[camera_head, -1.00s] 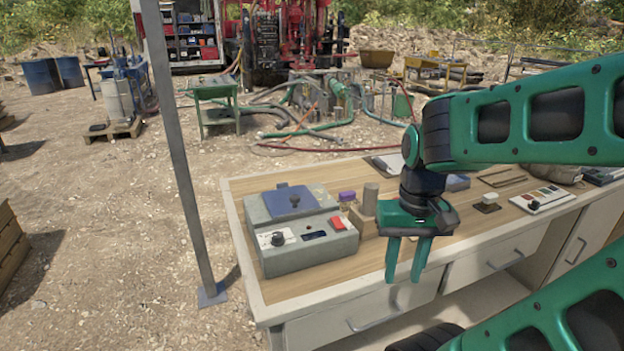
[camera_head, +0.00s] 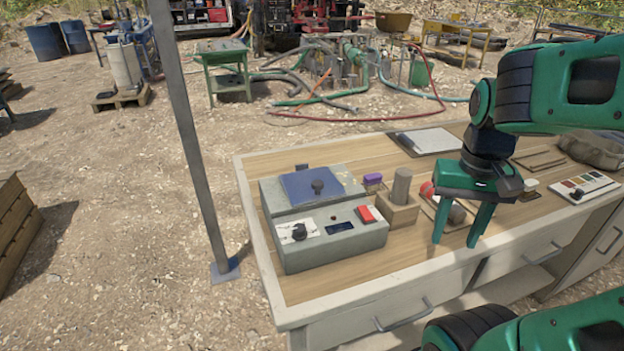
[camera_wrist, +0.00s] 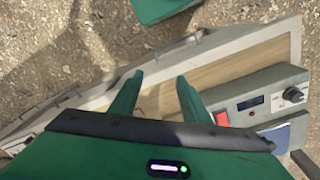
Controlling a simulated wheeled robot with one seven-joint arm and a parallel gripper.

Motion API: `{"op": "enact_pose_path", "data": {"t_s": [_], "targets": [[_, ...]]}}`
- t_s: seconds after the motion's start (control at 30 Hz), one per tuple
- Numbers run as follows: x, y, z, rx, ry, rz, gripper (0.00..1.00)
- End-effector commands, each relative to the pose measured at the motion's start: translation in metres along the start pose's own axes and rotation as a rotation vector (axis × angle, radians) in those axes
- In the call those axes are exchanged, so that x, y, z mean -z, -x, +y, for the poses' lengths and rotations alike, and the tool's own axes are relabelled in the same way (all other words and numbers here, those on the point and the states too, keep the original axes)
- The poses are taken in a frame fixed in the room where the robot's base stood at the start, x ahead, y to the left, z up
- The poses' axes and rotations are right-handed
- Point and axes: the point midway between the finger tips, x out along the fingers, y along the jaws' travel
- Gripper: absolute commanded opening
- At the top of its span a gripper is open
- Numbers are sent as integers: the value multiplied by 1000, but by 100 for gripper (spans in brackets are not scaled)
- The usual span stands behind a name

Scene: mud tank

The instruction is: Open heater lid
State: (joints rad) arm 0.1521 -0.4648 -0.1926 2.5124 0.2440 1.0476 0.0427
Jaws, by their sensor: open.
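A wooden block holder (camera_head: 398,213) with a grey cylinder and a purple-capped jar (camera_head: 373,182) stand right of the heater. A clipboard (camera_head: 428,141) lies behind. A metal post (camera_head: 190,140) rises left of the table. Bare tabletop (camera_head: 300,288) lies in front of the heater.

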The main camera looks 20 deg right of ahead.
Motion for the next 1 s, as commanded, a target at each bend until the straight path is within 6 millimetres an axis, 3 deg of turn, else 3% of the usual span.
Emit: {"op": "enact_pose_path", "data": {"t_s": [0.17, 0.3, 0.5, 0.6, 0.7, 0.8, 1.0], "targets": [[61, 29, -57, -70, -48, 91, 43], [94, 53, -129, -89, -98, 189, 43], [105, 78, -235, -57, -159, 303, 43], [100, 86, -273, -34, -181, 336, 43], [96, 90, -296, -17, -198, 356, 43], [93, 90, -306, -10, -206, 364, 43], [100, 71, -306, -11, -209, 365, 43]]}}
